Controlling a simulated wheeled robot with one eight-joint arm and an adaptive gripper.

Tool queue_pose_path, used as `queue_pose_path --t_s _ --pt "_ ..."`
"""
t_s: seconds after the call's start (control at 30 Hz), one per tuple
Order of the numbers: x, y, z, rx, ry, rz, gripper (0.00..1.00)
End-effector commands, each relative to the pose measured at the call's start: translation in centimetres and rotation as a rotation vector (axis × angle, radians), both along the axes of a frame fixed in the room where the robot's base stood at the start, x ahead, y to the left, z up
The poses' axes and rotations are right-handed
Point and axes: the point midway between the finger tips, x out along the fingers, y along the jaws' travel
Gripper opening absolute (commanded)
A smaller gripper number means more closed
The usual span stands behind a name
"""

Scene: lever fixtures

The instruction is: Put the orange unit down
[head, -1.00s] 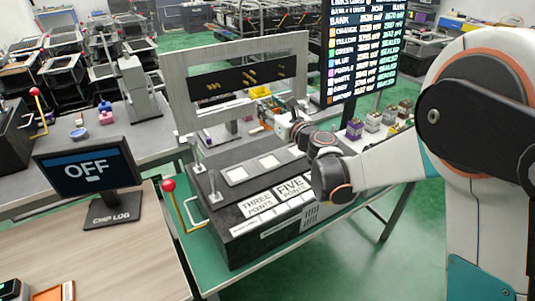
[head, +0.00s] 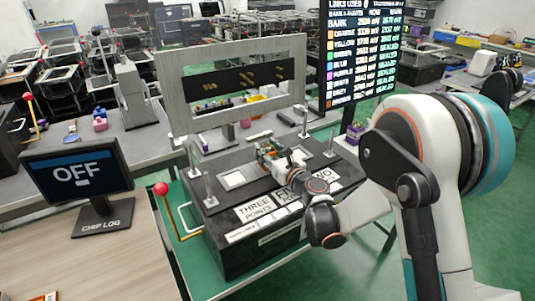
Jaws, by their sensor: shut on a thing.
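My gripper (head: 283,164) is over the middle of a black fixture (head: 235,256), above its top face. It is shut on a small unit (head: 268,150) with orange and green showing; the fingers partly hide it. I cannot tell whether the unit touches the fixture. A pale square pad (head: 232,180) shows on the fixture left of the gripper; the middle pad is hidden behind the gripper and unit.
A grey frame (head: 177,95) stands behind the fixture, with short metal posts (head: 209,190) around the pads. A red-knobbed lever (head: 161,188) is at the fixture's left. A purple unit (head: 354,133) stands at the right.

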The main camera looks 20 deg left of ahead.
Motion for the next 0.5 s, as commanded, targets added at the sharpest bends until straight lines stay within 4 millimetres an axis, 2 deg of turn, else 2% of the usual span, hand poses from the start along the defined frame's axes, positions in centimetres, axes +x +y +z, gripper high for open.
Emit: queue_pose_path --t_s 0.33,0.37,0.43,0.5 --pt "-0.01 0.0 -0.31 0.0 0.0 0.0 0.11" --pt "-0.01 0.0 -0.34 0.0 0.0 0.0 0.41" --pt "-0.01 0.0 -0.24 0.0 0.0 0.0 0.57" --pt "-0.01 0.0 -0.23 0.0 0.0 0.0 0.59"
